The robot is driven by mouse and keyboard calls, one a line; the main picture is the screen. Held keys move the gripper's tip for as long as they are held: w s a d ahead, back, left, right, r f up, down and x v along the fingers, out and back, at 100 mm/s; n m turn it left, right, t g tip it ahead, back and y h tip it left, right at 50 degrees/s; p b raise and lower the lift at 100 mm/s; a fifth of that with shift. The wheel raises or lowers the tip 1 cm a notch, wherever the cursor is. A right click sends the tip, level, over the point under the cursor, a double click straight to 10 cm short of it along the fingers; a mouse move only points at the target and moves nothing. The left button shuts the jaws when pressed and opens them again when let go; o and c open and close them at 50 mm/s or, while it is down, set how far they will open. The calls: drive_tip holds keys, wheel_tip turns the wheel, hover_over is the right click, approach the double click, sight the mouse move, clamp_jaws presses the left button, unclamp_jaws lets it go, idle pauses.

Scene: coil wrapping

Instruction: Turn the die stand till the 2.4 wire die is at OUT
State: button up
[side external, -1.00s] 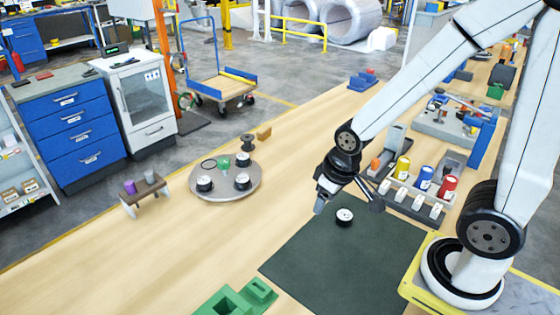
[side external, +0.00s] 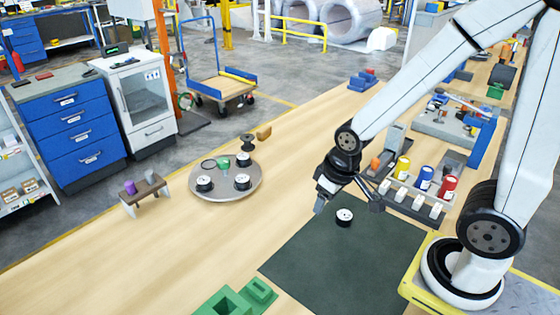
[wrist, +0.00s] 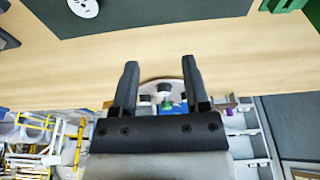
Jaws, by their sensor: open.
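The die stand (side external: 226,189) is a round grey turntable on the wooden bench, left of centre in the side view. It bears several black dies with white tops, such as the front one (side external: 204,184), plus a green piece (side external: 224,162) and a dark ring (side external: 208,164). Die sizes and an OUT mark are too small to read. My gripper (side external: 320,208) hangs over the dark mat's far edge, well right of the stand and apart from it. In the wrist view my gripper (wrist: 155,82) is open and empty, with the stand (wrist: 150,86) partly showing between its fingers.
A black-and-white die (side external: 344,217) lies on the dark mat (side external: 335,265) close to my gripper. A rack with coloured cans (side external: 425,178) stands at the right. A small stand with a purple cup (side external: 130,187) is left. The bench between mat and turntable is clear.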

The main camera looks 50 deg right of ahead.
drive_tip(key=shift+o, duration=0.2)
drive_tip(key=o, duration=0.4)
drive_tip(key=m+h, duration=0.3)
drive_tip(key=m, duration=0.6)
approach(223, 161)
drive_tip(key=shift+d+f+t, duration=0.25)
drive_tip(key=shift+f+t, duration=0.05)
drive_tip(key=shift+f, duration=0.5)
drive_tip(key=shift+x, duration=3.9)
drive_tip(key=shift+c, duration=0.3)
clamp_jaws()
